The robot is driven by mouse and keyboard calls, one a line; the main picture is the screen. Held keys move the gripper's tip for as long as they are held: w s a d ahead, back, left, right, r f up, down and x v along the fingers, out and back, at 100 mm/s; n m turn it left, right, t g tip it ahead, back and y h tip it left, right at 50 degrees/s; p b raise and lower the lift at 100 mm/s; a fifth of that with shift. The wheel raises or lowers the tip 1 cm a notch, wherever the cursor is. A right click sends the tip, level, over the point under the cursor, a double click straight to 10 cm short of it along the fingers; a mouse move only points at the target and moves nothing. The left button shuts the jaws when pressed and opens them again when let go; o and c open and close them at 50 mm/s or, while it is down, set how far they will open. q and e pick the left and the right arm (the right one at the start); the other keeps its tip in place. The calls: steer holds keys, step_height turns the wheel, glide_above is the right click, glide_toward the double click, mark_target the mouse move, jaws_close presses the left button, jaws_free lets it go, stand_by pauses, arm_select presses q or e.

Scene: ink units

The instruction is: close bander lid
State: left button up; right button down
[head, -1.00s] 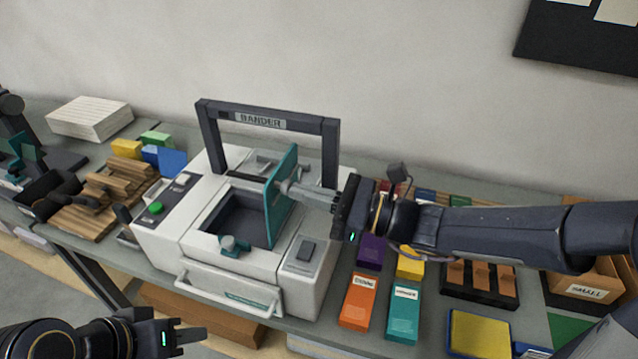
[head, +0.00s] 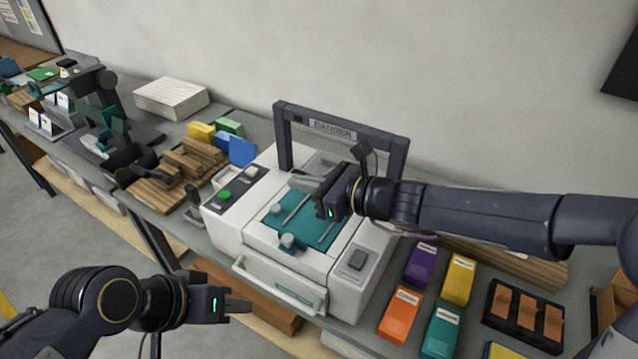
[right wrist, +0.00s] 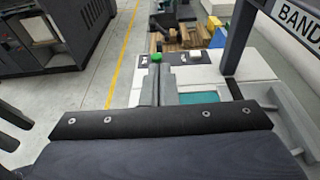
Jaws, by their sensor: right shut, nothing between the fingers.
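The bander (head: 228,222) is a white and dark machine with a tall frame, standing on the bench in the middle of the head view. Its teal lid (head: 290,222) lies flat over the well, with a round knob (head: 288,241) at its front edge. My right gripper (head: 309,196) is shut and empty above the lid's back right part; whether it touches the lid I cannot tell. The right wrist view shows a teal strip of the lid (right wrist: 199,97) beyond the gripper. My left gripper (head: 238,306) is low in front of the bench, away from the bander; its finger gap is unclear.
Orange (head: 400,313), purple (head: 421,262), yellow and teal boxes stand right of the bander. Wooden pieces (head: 165,180) and coloured blocks (head: 228,140) lie to its left, with a white paper stack (head: 172,98) behind. The bander's upright frame (head: 398,158) rises near my right wrist.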

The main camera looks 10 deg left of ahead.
steer(key=a, duration=0.2)
steer(key=h+b, duration=0.1)
steer(key=b, duration=0.1)
glide_above(277, 207)
steer(key=d, duration=0.1)
steer(key=shift+g, duration=0.3)
steer(key=f, duration=0.5)
steer(key=shift+s+d+f, duration=0.2)
steer(key=shift+s, duration=0.1)
steer(key=shift+w+a+f+b, duration=0.15)
steer(key=shift+a+f+b, duration=0.3)
steer(key=shift+f, duration=0.2)
steer(key=shift+w+a+f+b, duration=0.1)
steer(key=shift+a+f+b, duration=0.2)
steer(key=shift+f+b, duration=0.3)
